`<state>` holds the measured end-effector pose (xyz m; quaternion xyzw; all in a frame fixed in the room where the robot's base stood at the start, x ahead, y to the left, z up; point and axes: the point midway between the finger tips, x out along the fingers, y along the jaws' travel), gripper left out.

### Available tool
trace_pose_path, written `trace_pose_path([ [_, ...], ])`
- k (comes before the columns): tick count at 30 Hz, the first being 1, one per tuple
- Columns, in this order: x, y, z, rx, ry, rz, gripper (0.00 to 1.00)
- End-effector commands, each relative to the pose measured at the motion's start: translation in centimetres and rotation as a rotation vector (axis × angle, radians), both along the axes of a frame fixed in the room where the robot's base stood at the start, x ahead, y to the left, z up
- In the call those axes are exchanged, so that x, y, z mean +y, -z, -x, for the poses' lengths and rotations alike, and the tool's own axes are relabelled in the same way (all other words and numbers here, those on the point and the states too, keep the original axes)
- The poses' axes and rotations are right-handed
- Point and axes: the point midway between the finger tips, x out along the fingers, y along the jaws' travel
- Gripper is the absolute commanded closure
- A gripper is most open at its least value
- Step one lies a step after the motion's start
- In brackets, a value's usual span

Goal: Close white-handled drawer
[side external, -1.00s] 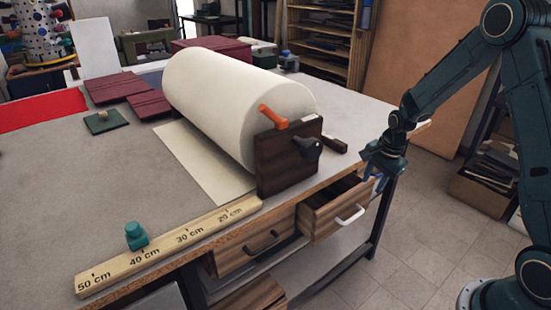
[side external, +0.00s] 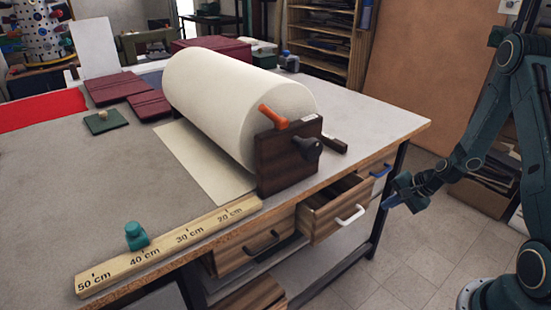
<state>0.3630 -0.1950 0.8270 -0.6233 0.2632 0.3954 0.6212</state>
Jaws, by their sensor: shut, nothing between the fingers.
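The white-handled drawer (side external: 318,222) under the front edge of the table is pulled partly out, and its open top shows. Its white handle (side external: 349,215) faces the front right.
A dark-handled drawer (side external: 243,256) is to the left, and a blue-handled drawer (side external: 378,173) to the right. The table (side external: 75,180) carries a white roll (side external: 235,105) and a wooden ruler (side external: 165,248). A dark table leg (side external: 385,210) stands behind my gripper. Open floor lies in front.

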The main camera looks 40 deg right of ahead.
Motion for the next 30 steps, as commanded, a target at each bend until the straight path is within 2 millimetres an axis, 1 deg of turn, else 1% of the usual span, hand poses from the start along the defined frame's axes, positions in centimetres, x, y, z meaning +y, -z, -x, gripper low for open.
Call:
trace_pose_path([
  [1, -0.6, 0.5, 0.8, -0.039, 0.029, -0.004, 1.0],
  [3, -1.3, 0.6, 1.4, -0.095, 0.06, 0.005, 1.0],
  [9, -3.1, 0.7, 2.9, -0.198, 0.148, 0.046, 1.0],
  [12, -3.6, 0.6, 3.2, -0.218, 0.171, 0.059, 1.0],
  [22, -3.7, 0.8, 3.1, -0.226, 0.176, 0.066, 1.0],
  [26, -3.7, 1.2, 2.6, -0.225, 0.175, 0.067, 1.0],
  [30, -3.7, 2.1, 1.7, -0.225, 0.173, 0.066, 1.0],
])
